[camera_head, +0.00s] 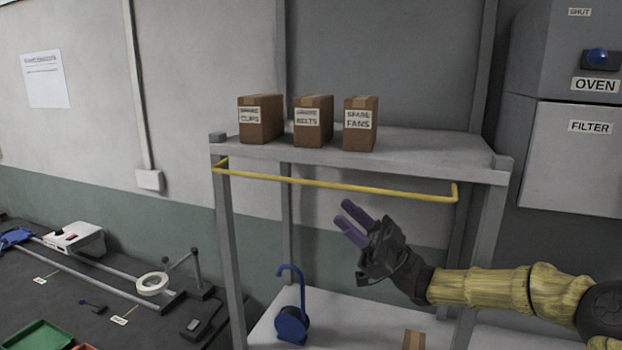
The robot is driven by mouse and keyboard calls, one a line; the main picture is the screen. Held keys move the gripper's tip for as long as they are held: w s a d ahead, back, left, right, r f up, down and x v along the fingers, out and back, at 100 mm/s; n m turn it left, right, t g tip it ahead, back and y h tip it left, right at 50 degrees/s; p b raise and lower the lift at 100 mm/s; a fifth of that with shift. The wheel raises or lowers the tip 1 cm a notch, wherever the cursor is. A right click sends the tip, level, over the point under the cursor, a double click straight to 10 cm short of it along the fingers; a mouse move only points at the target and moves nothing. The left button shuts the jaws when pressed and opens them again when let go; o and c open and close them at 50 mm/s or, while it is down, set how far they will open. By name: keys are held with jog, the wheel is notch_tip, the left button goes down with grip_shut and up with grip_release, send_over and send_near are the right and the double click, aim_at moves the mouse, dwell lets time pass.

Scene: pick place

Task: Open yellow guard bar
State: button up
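The yellow guard bar (335,187) runs across the front of a grey shelf unit, just below the top shelf board. Its ends bend back at the left post and near the right post. My gripper (346,219) is below the bar, right of its middle, with its two purple fingers pointing up and left. The fingers look apart from each other with nothing between them. They appear apart from the bar, though the depth between them is hard to judge.
Three cardboard boxes (313,121) stand on the top shelf (430,148). A blue hooked object (291,322) stands on the lower shelf (340,308), near a small box (414,340). A dark bench with a tape roll (152,283) is at left. Grey cabinets (570,150) stand at right.

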aim_at(310, 183)
jog(key=p+x, duration=0.4)
jog(key=x, duration=0.5)
jog(key=shift+r, duration=0.1)
jog(key=shift+a+r+p, duration=0.25)
jog(key=shift+a+p, duration=0.1)
jog(key=shift+a, duration=0.1)
grip_shut()
